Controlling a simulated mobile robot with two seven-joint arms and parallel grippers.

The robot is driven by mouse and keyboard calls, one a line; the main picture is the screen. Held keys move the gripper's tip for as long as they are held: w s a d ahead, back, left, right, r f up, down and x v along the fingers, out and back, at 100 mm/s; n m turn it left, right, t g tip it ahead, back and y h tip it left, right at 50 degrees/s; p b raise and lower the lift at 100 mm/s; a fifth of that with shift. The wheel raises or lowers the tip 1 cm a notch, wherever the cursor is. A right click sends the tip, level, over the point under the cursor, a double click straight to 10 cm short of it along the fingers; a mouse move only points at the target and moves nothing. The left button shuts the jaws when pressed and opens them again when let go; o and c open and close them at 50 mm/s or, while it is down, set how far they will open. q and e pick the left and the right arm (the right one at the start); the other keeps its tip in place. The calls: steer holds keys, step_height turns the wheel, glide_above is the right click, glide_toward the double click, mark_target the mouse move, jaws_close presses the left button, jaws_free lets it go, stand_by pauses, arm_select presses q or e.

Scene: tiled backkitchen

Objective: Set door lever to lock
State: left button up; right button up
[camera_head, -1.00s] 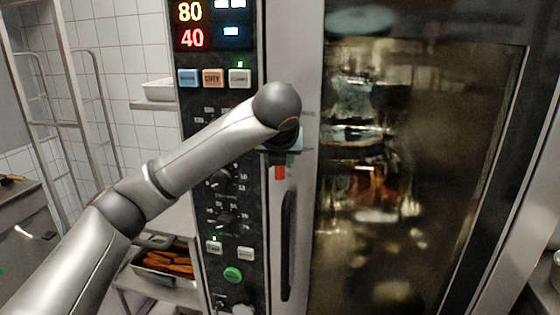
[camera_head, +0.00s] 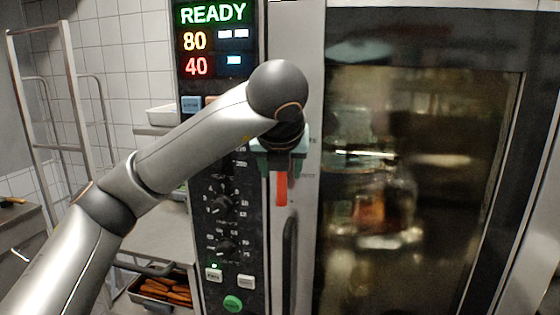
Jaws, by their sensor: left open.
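The oven door's lever (camera_head: 282,188) shows as a red piece pointing straight down on the door's left edge strip. Its upper part is hidden behind my left gripper (camera_head: 280,160). The left arm comes in from the lower left, and the gripper is right in front of the lever's top, open. I cannot tell whether its fingers touch the lever. The glass oven door (camera_head: 420,180) looks closed, its left edge against the control panel. My right gripper is not in view.
The control panel (camera_head: 222,180) left of the door has knobs, buttons and a lit display. A long black handle (camera_head: 289,262) is below the lever. A tray of sausage-like food (camera_head: 165,290) sits low at the left, near a metal rack (camera_head: 75,100).

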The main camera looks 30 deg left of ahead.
arm_select(q)
steer(key=shift+v, duration=1.7)
